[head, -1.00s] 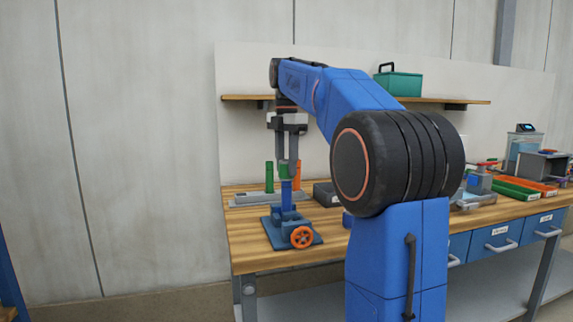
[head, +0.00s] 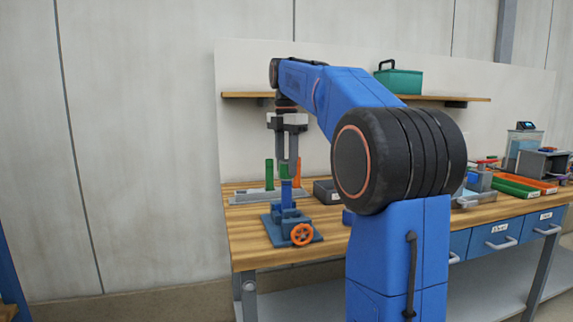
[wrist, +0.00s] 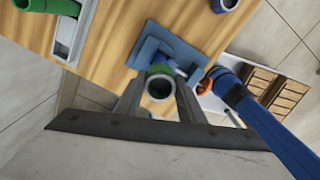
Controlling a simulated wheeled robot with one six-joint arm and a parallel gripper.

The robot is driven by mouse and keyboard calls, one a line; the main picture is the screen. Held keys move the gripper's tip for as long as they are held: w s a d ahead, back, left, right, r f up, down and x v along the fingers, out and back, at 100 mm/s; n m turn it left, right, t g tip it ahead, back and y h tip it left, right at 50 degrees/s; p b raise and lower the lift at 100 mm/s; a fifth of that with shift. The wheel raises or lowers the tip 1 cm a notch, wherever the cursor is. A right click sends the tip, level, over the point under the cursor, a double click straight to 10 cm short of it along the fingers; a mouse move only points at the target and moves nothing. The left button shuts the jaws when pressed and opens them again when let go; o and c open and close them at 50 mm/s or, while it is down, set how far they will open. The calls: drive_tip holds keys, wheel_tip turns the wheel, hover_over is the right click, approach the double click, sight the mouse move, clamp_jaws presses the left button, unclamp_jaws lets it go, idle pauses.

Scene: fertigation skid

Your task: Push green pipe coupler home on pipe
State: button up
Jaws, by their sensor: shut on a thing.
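The green pipe coupler (head: 284,171) is held upright between the fingers of my gripper (head: 287,167), which is shut on it. It is directly above or around the top of the blue pipe (head: 287,188); I cannot tell how far over the pipe it sits. The pipe stands upright on a blue fixture (head: 285,218) with an orange handwheel (head: 302,234). In the wrist view the coupler (wrist: 160,84) shows its open round end between the two grey fingers. The coupler hides the pipe's top there.
A green cylinder (head: 269,174) and an orange cylinder (head: 297,172) stand behind on a grey rack (head: 250,197). A dark grey bin (head: 325,192) is to the right. Bare wooden bench (head: 245,232) lies left of the fixture. A shelf (head: 245,96) runs along the back panel.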

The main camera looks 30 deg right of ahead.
drive_tip(key=shift+f, duration=0.6)
idle(1.1)
drive_tip(key=o, duration=0.9)
drive_tip(key=shift+r, duration=0.1)
drive_tip(key=shift+r, duration=2.15)
drive_tip(key=o, duration=0.6)
drive_tip(key=shift+c, duration=0.2)
drive_tip(key=shift+r, duration=0.1)
